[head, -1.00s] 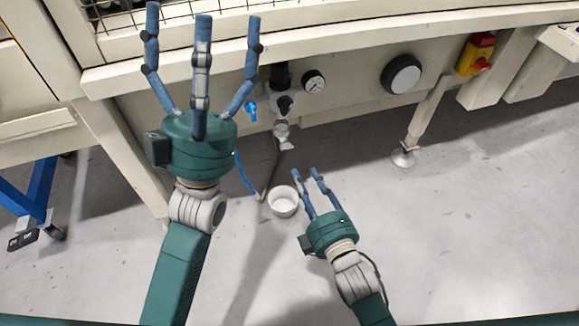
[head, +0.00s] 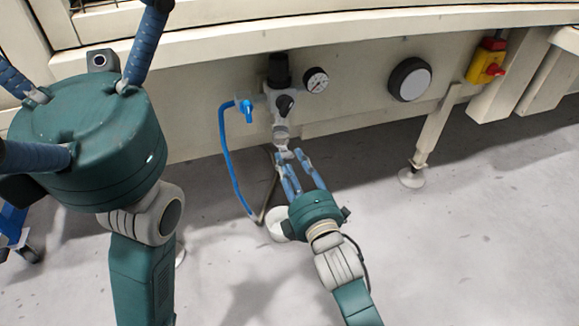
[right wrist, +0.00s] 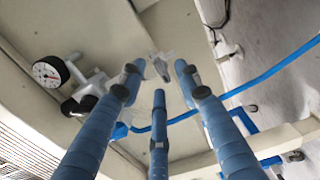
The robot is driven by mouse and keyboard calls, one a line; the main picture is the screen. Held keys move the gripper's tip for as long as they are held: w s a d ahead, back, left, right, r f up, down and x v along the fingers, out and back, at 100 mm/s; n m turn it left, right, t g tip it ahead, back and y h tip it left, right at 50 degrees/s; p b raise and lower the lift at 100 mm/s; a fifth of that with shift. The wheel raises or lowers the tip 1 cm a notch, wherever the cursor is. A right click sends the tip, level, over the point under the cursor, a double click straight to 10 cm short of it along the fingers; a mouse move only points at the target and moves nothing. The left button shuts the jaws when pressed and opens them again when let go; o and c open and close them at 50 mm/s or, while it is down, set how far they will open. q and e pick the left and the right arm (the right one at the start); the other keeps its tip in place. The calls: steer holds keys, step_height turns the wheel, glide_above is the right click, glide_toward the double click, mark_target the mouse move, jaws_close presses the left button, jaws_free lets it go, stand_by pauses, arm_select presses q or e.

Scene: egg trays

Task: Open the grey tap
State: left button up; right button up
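In the head view, a grey tap (head: 282,146) shows at the bottom of the pressure regulator (head: 281,108) on the bench front. My right gripper (head: 290,156) is just below it, fingers pointing up at it. In the right wrist view a small grey piece, likely this tap (right wrist: 161,67), shows just beyond the fingertips (right wrist: 160,80). The fingers are apart with nothing between them; contact with the tap cannot be told. My left gripper (head: 85,115) is large and close at the left, its fingers spread and empty, partly out of frame.
A blue tap (head: 246,108) with a blue hose (head: 228,160) hangs left of the regulator.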

steer(key=shift+w+a, duration=0.2)
steer(key=shift+w, duration=0.4)
jaws_close()
steer(key=shift+r, duration=0.1)
